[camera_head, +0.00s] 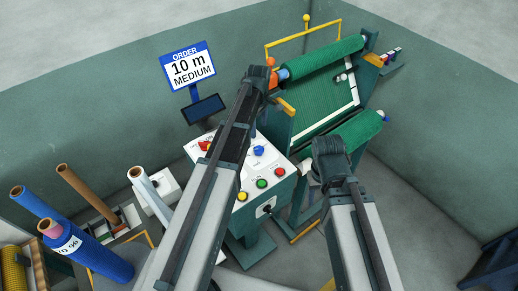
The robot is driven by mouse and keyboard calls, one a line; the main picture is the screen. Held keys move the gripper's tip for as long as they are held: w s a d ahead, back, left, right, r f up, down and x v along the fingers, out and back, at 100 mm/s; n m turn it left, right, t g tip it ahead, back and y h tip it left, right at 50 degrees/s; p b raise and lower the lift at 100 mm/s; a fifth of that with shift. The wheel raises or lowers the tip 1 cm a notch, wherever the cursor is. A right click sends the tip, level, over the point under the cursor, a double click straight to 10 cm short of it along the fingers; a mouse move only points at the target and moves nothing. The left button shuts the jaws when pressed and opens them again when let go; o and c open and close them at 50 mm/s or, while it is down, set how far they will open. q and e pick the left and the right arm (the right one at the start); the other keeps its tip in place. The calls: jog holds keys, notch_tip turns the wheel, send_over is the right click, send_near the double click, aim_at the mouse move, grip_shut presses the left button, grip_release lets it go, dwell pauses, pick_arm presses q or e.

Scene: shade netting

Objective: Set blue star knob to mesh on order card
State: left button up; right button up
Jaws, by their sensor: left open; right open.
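The blue star knob (259,150) sits on the upper part of the white control panel (284,188), between my two arms. Its pointer and the labels around it are too small to read. The order card (188,68) is a blue-framed sign behind the panel and reads "ORDER 10 m MEDIUM". My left gripper (258,78) is at the far end of the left arm, above and beyond the panel, apart from the knob. My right gripper (330,150) is to the right of the panel. Both are open; their fingertips are mostly hidden.
The panel also has red (279,171), green (262,183) and yellow (242,196) buttons and a red-yellow switch (205,146). A dark screen (204,109) stands below the card. Green netting (322,101) on rollers is behind. Several rolls, including a blue one (100,262), stand left.

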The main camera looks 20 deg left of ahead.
aim_at(259, 149)
pick_arm(q)
notch_tip(259, 149, down, 12)
jog(key=b, duration=1.1)
jog(key=shift+f+b, duration=0.15)
jog(key=shift+b, duration=0.15)
grip_shut()
